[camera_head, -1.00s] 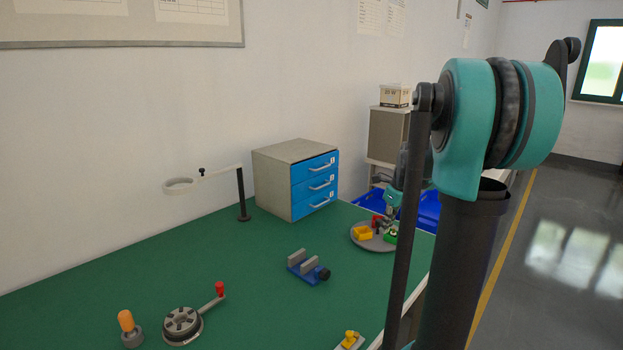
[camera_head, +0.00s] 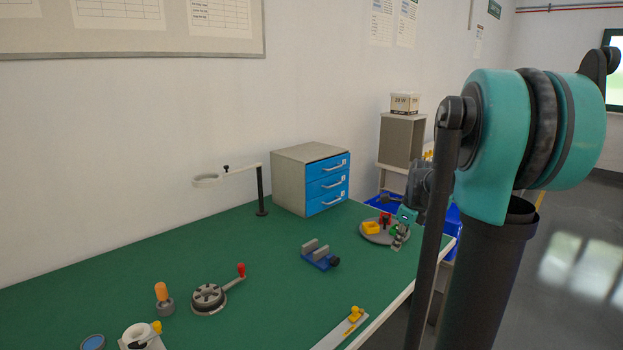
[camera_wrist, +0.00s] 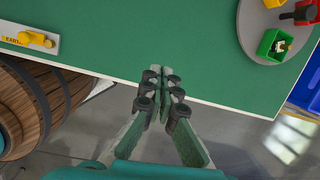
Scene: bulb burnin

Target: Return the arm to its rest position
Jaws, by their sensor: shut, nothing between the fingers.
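My gripper (camera_head: 400,236) is shut and empty, seen small behind my arm in the head view, at the near right side of the round grey turntable (camera_head: 371,239). In the wrist view my gripper's fingertips (camera_wrist: 160,72) are together, over the front edge of the green table (camera_wrist: 150,35). The turntable also shows at the upper right there (camera_wrist: 247,38), apart from the fingers, with a green bin (camera_wrist: 266,46) on it. My arm's large teal joint and dark links hide part of the head view's right side.
A blue-drawered cabinet (camera_head: 325,183), a ring stand (camera_head: 260,190) and a blue vise (camera_head: 320,262) stand on the table. A crank device (camera_head: 208,298), an orange-topped peg (camera_head: 162,292) and a white strip with a yellow piece (camera_head: 338,330) are nearer. Blue bin (camera_wrist: 310,85) lies right.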

